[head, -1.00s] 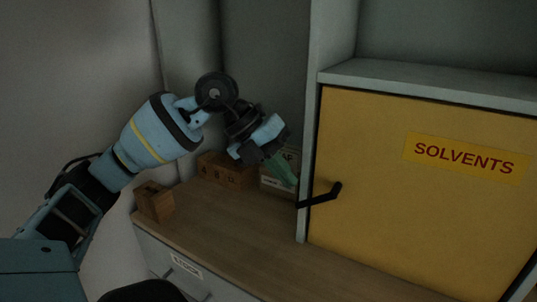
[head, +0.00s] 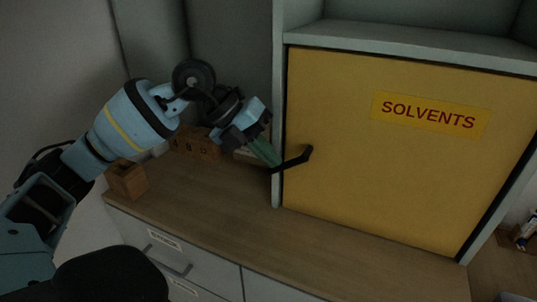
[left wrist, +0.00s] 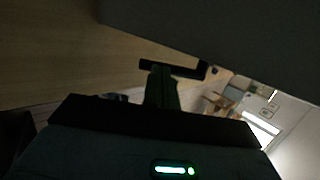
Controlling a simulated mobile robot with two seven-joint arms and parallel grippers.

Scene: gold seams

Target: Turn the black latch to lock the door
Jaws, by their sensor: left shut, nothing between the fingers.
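The yellow door (head: 375,165) with a red-lettered SOLVENTS label (head: 428,114) is closed in its grey cabinet frame. The black latch (head: 293,161) sits at the door's left edge. Its pivot is on the door and its arm slants down to the left, across the frame edge. My left gripper (head: 268,158) is shut and empty, its green fingers just above the latch's left end. In the left wrist view the fingers (left wrist: 161,88) reach up to the dark latch bar (left wrist: 172,70); I cannot tell if they touch. My right gripper is not in view.
Wooden blocks with dark marks (head: 195,143) stand at the back of the wooden counter (head: 205,195), and another wooden block (head: 127,179) is near its left end. Drawers with handles (head: 165,260) are below. The counter in front of the door is clear.

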